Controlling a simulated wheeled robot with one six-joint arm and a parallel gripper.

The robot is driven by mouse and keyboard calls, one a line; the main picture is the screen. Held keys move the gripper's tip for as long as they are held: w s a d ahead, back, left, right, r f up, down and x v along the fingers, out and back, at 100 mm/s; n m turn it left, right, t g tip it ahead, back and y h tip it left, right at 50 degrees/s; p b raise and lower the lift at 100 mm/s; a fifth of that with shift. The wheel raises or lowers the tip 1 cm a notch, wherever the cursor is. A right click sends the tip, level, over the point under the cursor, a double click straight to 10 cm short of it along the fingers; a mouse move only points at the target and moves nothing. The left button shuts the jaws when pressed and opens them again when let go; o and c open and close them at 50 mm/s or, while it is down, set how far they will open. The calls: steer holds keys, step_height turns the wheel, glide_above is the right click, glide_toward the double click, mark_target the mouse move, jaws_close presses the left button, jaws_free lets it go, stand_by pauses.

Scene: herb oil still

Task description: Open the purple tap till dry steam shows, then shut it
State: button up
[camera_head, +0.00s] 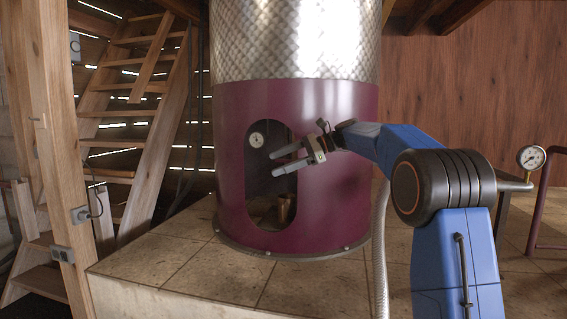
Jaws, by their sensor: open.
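The still is a tall drum with a shiny dimpled metal upper part (290,40) and a purple lower casing (345,205). A rounded upright opening in the casing shows a small white dial (257,140) on its left side and a copper-brown cup-like fitting (284,208) at its bottom. My gripper (273,163) is in front of the opening, its two grey fingers pointing left, apart and with nothing between them. I cannot make out a purple tap; my gripper covers part of the opening. No steam shows.
The still stands on a tiled platform (190,260). A wooden post (55,150) and stairs (140,100) stand at left. A ribbed hose (380,250) hangs right of the casing. A pressure gauge (531,157) and a purple pipe (545,195) are at far right.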

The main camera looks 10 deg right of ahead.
steer(key=s+d+f+n+h, duration=0.25)
steer(key=s+f, duration=0.35)
steer(key=s, duration=0.6)
steer(key=s+d+f+n+t+h, duration=0.1)
steer(key=s+f+n+h, duration=0.35)
steer(key=s, duration=0.75)
steer(key=s+d+f+n+h, duration=0.2)
steer(key=s+f, duration=0.4)
steer(key=s, duration=0.7)
steer(key=m+t+h, duration=1.3)
steer(key=m+t, duration=0.4)
steer(key=m, duration=1.6)
glide_toward(283, 161)
steer(key=x, duration=1.1)
steer(key=shift+w+f, duration=0.1)
steer(key=shift+f, duration=0.15)
